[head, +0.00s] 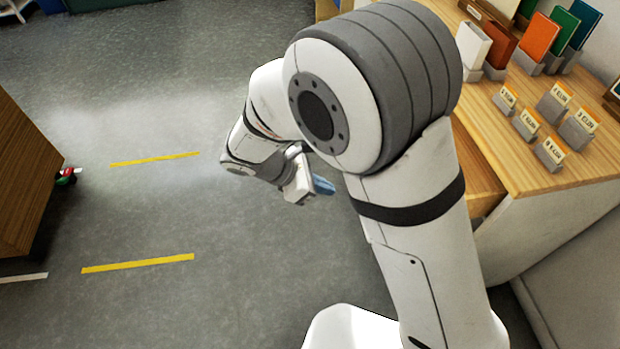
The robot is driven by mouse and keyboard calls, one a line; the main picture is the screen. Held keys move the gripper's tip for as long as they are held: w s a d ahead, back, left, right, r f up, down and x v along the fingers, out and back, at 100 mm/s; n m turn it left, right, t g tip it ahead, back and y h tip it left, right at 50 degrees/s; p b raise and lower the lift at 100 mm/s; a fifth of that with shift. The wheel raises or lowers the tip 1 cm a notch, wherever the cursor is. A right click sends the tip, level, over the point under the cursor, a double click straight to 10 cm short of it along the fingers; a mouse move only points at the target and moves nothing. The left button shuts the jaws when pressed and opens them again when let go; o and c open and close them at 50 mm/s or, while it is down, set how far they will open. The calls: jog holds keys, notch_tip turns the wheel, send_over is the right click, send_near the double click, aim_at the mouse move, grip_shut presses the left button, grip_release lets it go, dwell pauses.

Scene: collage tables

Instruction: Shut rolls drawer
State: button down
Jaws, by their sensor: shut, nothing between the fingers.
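A wooden part that looks like a drawer (482,190) shows below the left edge of the wooden tabletop at the right. My arm hides most of it, so I cannot tell how far it stands out. No rolls label on it is readable. My gripper (322,186), with blue fingertips, is shut and empty. It is over the grey floor, left of the drawer and apart from it.
The wooden tabletop (500,140) carries several small cards in grey holders (550,152) and upright coloured books (538,38). A wooden cabinet (25,180) stands at the far left, with a small red and green object (66,177) beside it. The floor between is clear, with yellow stripes (137,263).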

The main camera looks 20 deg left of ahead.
jog(key=shift+w+d+f, duration=0.25)
jog(key=shift+w+d, duration=0.25)
jog(key=shift+d, duration=0.3)
jog(key=shift+w+d+f, duration=0.2)
jog(key=shift+w+d, duration=0.25)
jog(key=shift+d, duration=0.35)
jog(key=shift+w+d+f, duration=0.25)
jog(key=shift+w+d, duration=0.25)
jog(key=shift+d, duration=0.3)
